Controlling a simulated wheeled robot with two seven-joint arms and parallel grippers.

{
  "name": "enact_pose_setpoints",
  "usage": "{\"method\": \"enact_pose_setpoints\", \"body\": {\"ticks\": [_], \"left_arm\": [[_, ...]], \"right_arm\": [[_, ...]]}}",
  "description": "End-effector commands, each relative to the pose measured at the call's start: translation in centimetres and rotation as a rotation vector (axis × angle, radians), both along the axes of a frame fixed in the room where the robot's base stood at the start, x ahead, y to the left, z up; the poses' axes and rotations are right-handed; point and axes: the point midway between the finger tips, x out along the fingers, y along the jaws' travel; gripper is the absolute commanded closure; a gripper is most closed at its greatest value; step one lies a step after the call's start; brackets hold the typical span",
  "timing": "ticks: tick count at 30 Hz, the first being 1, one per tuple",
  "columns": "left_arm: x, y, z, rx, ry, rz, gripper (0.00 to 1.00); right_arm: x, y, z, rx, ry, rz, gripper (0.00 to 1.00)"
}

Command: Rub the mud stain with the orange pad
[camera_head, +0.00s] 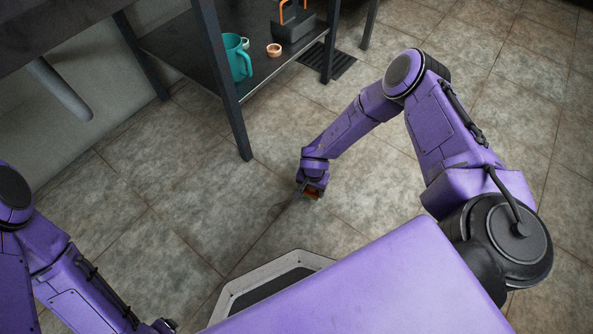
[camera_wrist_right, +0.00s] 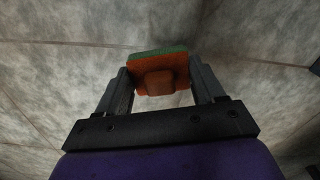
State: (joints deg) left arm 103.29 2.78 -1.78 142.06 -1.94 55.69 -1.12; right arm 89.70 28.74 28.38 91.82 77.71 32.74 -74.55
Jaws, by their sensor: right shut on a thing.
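My right gripper (camera_head: 311,190) is low over the tiled floor, pointing down. In the right wrist view, my right gripper (camera_wrist_right: 160,88) is shut on the orange pad (camera_wrist_right: 143,66), a flat orange block with a small grip and a green edge on its far side. The orange pad (camera_head: 311,195) shows only as a small patch in the head view. A faint dark smudge (camera_head: 279,206) lies on the floor just left of the gripper; I cannot tell whether it is the mud stain or shadow.
A dark metal table (camera_head: 220,75) stands at the upper left, its leg near the gripper. Its lower shelf holds a teal jug (camera_head: 238,58), a small wooden bowl (camera_head: 274,50) and a dark box with an orange handle (camera_head: 293,25). A floor grate (camera_head: 327,62) lies behind. Open tiles lie around the gripper.

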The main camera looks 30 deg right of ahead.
Motion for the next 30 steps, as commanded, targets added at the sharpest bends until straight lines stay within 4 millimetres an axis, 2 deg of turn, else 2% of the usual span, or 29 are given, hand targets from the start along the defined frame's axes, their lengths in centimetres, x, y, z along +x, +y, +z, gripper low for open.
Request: {"method": "enact_pose_setpoints", "body": {"ticks": [1, 8, 19, 22, 23, 26, 29, 30], "left_arm": [[0.3, 0.0, 0.7, 0.009, -0.026, 0.019, 0.28], [1.4, 0.4, 2.1, 0.052, -0.143, 0.108, 0.28], [1.7, 0.5, 2.1, 0.06, -0.168, 0.126, 0.28], [1.7, 0.5, 2.1, 0.061, -0.168, 0.125, 0.28], [1.7, 0.5, 2.1, 0.061, -0.168, 0.125, 0.28], [1.7, 0.5, 2.2, 0.061, -0.168, 0.125, 0.28], [1.7, 0.5, 2.1, 0.06, -0.167, 0.125, 0.28], [1.7, 0.5, 2.1, 0.06, -0.167, 0.125, 0.28]], "right_arm": [[0.0, -0.1, 0.8, 0.0, 0.0, -0.002, 0.62], [-0.2, -0.3, 2.1, 0.0, 0.0, -0.008, 0.62], [-0.2, -0.4, 2.1, 0.0, 0.0, -0.009, 0.62], [0.5, -0.4, 2.9, 0.001, -0.003, 0.001, 0.62], [1.0, -0.4, 3.3, 0.001, -0.004, 0.008, 0.62], [3.6, -0.4, 6.5, 0.002, -0.009, 0.058, 0.62], [6.8, -0.1, 11.8, 0.004, -0.012, 0.142, 0.62], [7.9, 0.1, 14.2, 0.004, -0.012, 0.183, 0.62]]}}
